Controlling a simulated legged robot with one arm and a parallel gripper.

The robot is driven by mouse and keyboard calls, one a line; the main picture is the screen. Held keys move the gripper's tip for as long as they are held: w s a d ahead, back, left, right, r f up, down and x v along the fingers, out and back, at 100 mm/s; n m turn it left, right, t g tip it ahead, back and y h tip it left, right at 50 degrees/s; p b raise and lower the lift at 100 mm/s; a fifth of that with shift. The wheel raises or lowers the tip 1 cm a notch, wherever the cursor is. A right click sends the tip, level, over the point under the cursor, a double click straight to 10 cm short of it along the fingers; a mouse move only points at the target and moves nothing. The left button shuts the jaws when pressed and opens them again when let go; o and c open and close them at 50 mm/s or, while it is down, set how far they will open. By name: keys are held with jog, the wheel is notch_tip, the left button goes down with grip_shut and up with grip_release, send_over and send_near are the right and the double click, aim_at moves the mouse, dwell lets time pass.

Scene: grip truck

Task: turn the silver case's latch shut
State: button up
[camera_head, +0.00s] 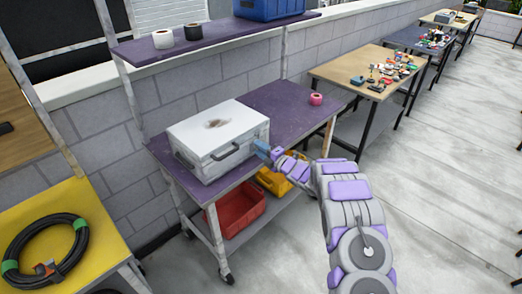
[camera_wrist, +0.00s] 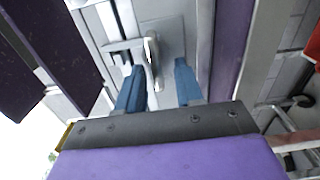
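The silver case (camera_head: 205,150) lies closed on the purple top of a wheeled cart, with a dark handle on its front. My gripper (camera_head: 262,147) is at the case's right front side. In the wrist view my gripper (camera_wrist: 158,68) has its two blue fingers apart, facing the case's side. The latch (camera_wrist: 151,50), a pale lever on a grey plate, stands in front of and roughly between the fingertips. I cannot tell whether a finger touches it. In the head view the latch is hidden behind my gripper.
A pink tape roll (camera_head: 316,99) sits on the purple cart top (camera_head: 280,105) behind the case. A red bin (camera_head: 236,208) and a yellow bin (camera_head: 273,181) are on the lower shelf. A purple shelf (camera_head: 215,37) hangs above. The floor at right is clear.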

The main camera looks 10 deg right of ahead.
jog(key=p+v, duration=0.3)
jog(key=v, duration=1.4)
jog(key=shift+s+d, duration=0.15)
